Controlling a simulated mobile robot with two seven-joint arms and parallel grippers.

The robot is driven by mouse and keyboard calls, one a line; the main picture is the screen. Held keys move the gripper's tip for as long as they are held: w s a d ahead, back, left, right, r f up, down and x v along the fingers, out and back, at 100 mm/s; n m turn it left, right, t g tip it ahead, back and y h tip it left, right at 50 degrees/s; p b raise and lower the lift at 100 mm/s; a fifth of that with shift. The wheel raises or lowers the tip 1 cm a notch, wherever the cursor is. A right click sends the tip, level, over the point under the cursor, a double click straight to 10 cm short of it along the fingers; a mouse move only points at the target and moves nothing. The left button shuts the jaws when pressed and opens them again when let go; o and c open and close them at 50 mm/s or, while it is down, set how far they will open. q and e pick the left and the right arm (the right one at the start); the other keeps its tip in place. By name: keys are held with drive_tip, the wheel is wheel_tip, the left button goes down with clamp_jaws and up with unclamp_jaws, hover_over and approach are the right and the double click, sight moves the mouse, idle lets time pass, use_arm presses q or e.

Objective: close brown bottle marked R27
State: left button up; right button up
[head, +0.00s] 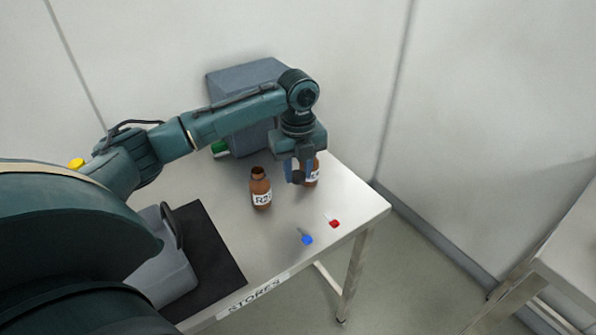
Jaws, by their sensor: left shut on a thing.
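A brown bottle (261,191) stands upright on the steel table, with a dark open-looking mouth and a white label. The label starts with R, but the rest is too small to read surely. A second brown bottle (314,172) with a white label stands to its right, partly hidden by my left gripper; its top and most of its label are hidden. My left gripper (298,177) points down and is shut on this second bottle. A small blue stopper-like piece (307,239) and a red one (334,223) lie near the table's front right. My right gripper is out of view.
The table (225,262), marked STORES, has a grey box (243,77) at the back and a green item (220,149) beside it. A black mat (214,250) with a grey container (170,262) is at the left. Another table (575,245) stands far right.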

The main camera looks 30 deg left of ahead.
use_arm(q)
drive_tip(key=s+d+r+n, duration=0.1)
drive_tip(key=s+d+n, duration=0.4)
drive_tip(key=n, duration=0.7)
drive_tip(key=s+d+r+n, duration=0.2)
drive_tip(key=s+d+n, duration=0.3)
drive_tip(key=n, duration=0.8)
drive_tip(key=shift+d+r, duration=0.25)
drive_tip(key=shift+d, duration=0.35)
drive_tip(key=shift+s, duration=0.15)
